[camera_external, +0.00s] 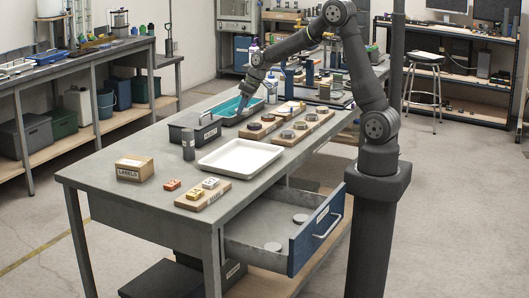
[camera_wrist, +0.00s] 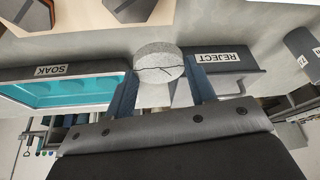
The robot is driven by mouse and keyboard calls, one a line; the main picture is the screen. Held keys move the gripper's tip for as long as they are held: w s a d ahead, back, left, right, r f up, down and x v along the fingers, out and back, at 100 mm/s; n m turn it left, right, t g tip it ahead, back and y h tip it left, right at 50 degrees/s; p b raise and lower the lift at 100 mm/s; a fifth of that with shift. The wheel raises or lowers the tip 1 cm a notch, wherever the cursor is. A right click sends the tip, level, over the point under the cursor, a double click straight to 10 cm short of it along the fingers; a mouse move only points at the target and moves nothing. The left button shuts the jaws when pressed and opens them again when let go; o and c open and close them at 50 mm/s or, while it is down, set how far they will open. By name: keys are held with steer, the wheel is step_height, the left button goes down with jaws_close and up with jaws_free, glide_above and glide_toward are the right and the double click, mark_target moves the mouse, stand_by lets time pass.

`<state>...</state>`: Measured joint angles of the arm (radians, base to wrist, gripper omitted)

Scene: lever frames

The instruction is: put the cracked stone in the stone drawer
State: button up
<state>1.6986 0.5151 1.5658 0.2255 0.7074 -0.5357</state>
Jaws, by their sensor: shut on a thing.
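The cracked stone (camera_wrist: 160,58) is a round grey disc with a dark crack line across its face. In the wrist view it sits between the two blue fingers of my gripper (camera_wrist: 163,82), which is shut on it. In the external view my gripper (camera_external: 244,93) is above the bench by the teal tray, and the stone is too small to make out there. A drawer (camera_external: 318,232) with a blue front stands open under the bench's right side. Its label is not legible. Grey discs (camera_external: 272,247) lie inside it, with bare floor between them.
The teal SOAK tray (camera_wrist: 62,92) and dark REJECT box (camera_wrist: 228,62) lie near the gripper. A white tray (camera_external: 240,157) is mid-bench. Wooden boards (camera_external: 275,137) hold several stones. A LABELS box (camera_external: 134,168) and small blocks (camera_external: 194,193) are at the near end.

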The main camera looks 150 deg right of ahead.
glide_above(222, 139)
steer(key=a, duration=0.2)
step_height(222, 139, down, 5)
steer(key=shift+d+f, duration=0.1)
steer(key=shift+d, duration=0.05)
steer(key=shift+f, duration=2)
steer(key=o, duration=0.9)
steer(key=shift+f, duration=0.15)
steer(key=shift+o, duration=0.4)
steer(key=shift+r, duration=0.4)
steer(key=v, duration=1.1)
steer(key=shift+o, duration=0.5)
steer(key=shift+r, duration=0.25)
